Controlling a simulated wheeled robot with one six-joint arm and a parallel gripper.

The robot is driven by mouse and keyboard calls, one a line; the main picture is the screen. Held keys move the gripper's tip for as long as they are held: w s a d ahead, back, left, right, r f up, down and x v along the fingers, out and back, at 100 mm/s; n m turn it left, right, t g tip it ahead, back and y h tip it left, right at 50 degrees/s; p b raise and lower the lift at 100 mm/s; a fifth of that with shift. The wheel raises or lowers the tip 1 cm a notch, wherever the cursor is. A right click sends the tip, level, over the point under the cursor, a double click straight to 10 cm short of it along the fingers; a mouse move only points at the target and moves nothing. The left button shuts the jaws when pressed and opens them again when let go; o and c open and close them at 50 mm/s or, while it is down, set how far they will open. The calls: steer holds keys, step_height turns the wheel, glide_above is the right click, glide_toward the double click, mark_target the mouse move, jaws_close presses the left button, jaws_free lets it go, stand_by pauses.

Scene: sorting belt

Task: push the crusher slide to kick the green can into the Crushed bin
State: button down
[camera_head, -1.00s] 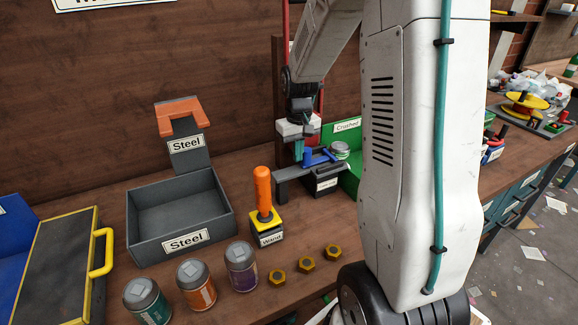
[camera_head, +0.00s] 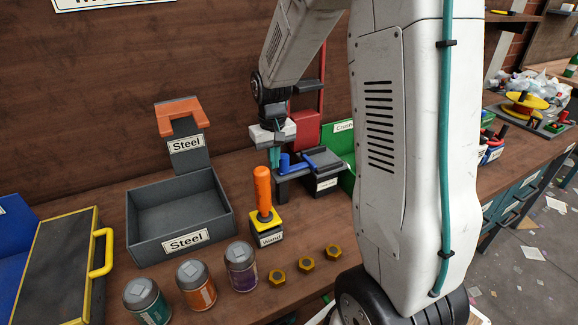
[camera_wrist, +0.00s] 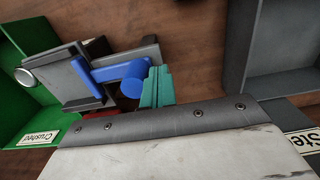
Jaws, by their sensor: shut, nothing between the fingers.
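The crusher's blue slide (camera_head: 298,168) lies along the grey crusher bed (camera_head: 322,183), with its upright knob at the left end. In the wrist view the slide's blue knob (camera_wrist: 131,88) is close beside my teal fingertips; whether they touch is unclear. My gripper (camera_head: 275,157) is shut and empty, to the left of the knob. The green Crushed bin (camera_head: 346,140) is beyond the bed, partly hidden by my arm. In the wrist view a round silver can end (camera_wrist: 25,77) shows past the plate, against the bin (camera_wrist: 14,112). The can's green body is not visible.
A red crusher part (camera_head: 305,130) stands behind the bed. The orange-handled wand (camera_head: 263,190) stands in front of my gripper. The grey Steel bin (camera_head: 140,228) is to the left. Several cans and nuts line the table's front.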

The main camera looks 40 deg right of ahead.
step_height(320, 180, up, 8)
steer(key=a, duration=0.2)
steer(key=shift+w, duration=0.2)
stand_by(0.6)
stand_by(0.4)
steer(key=s+a+r, duration=0.2)
steer(key=s+a, duration=0.1)
steer(key=s, duration=0.6)
steer(key=s+a+r+n+t, duration=0.1)
steer(key=s+a+r, duration=0.1)
steer(key=s, duration=0.7)
steer(key=s+a+r+n, duration=0.1)
steer(key=s+a+r, duration=0.2)
steer(key=s+a, duration=0.2)
steer(key=shift+s, duration=1.9)
